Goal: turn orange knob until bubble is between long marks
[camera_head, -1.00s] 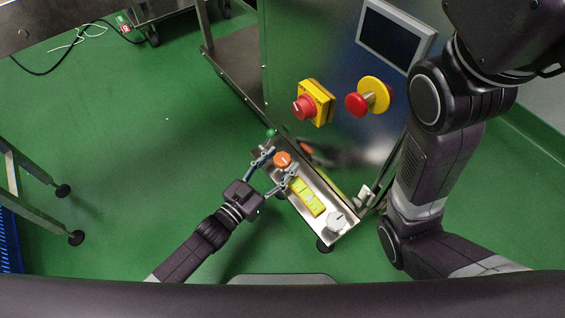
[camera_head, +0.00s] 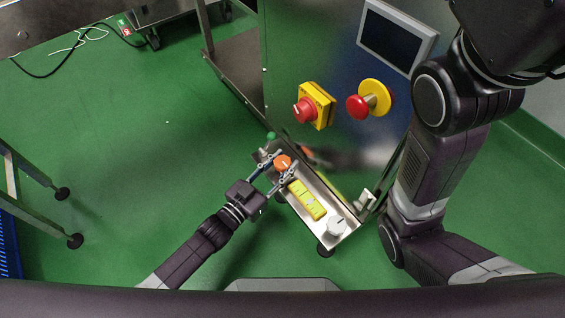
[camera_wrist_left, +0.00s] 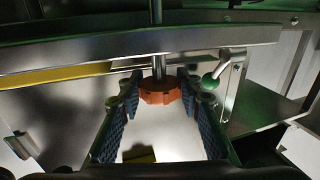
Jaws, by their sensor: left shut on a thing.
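The orange knob (camera_head: 283,162) stands at the far left end of a narrow metal shelf on the machine. My left gripper (camera_head: 280,170) has its fingers on either side of it and is shut on it. In the left wrist view the orange knob (camera_wrist_left: 160,90) sits between the blue padded fingers, on a metal shaft. The yellow level (camera_head: 307,199) lies on the shelf, right of the gripper; its bubble and marks are too small to read. A dark yellow piece of it shows low in the left wrist view (camera_wrist_left: 139,154). My right gripper is out of view.
A white knob (camera_head: 337,225) stands at the shelf's near right end. A green-tipped lever (camera_wrist_left: 212,80) is close beside the orange knob. Two red-and-yellow buttons (camera_head: 304,110) (camera_head: 357,107) and a screen (camera_head: 395,37) are on the machine above. Green floor is open at left.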

